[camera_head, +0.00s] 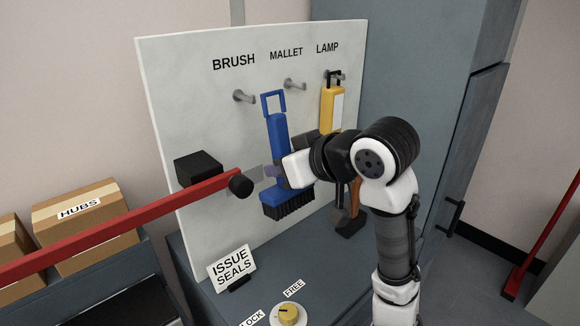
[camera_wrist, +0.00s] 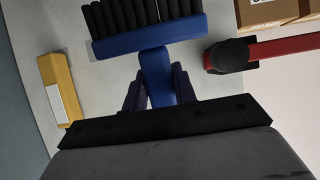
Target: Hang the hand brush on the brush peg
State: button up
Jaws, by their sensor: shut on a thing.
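The blue hand brush (camera_head: 278,130) hangs upright in my gripper (camera_head: 272,172), its square loop at the top and black bristles at the bottom. My gripper is shut on its lower handle. In the wrist view, the brush (camera_wrist: 150,50) shows with its bristles toward the top, and my gripper's dark fingers (camera_wrist: 158,92) close around the handle. The brush peg (camera_head: 243,96), under the BRUSH label, is bare. The loop is to the right of this peg and about level with it in the head view; they look apart. The depth gap is hard to tell.
The white board (camera_head: 190,110) also has a bare MALLET peg (camera_head: 293,84) and a yellow lamp (camera_head: 332,105) on the LAMP peg. A mallet (camera_head: 352,215) is partly hidden behind my arm. A red bar (camera_head: 130,222) with a black end crosses at left, close to the brush.

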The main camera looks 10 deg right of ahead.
jog(key=shift+w+a+f, duration=0.1)
jog(key=shift+w+a, duration=0.55)
jog(key=shift+w, duration=0.25)
jog(key=shift+w+a+f, duration=0.1)
jog(key=shift+w+a, duration=0.5)
jog(key=shift+w, duration=0.25)
jog(key=shift+w+a, duration=0.2)
jog(key=shift+w, duration=0.05)
jog(key=shift+w+a, duration=0.2)
jog(key=shift+w, duration=0.1)
jog(key=shift+w+a, duration=0.3)
jog(key=shift+w, duration=0.1)
jog(key=shift+w+a+f, duration=0.1)
jog(key=shift+w+f, duration=0.05)
jog(key=shift+w+a+f, duration=0.2)
jog(key=shift+w+a, duration=0.05)
jog(key=shift+w+f, duration=0.15)
jog(key=shift+f, duration=0.05)
dwell(0.4)
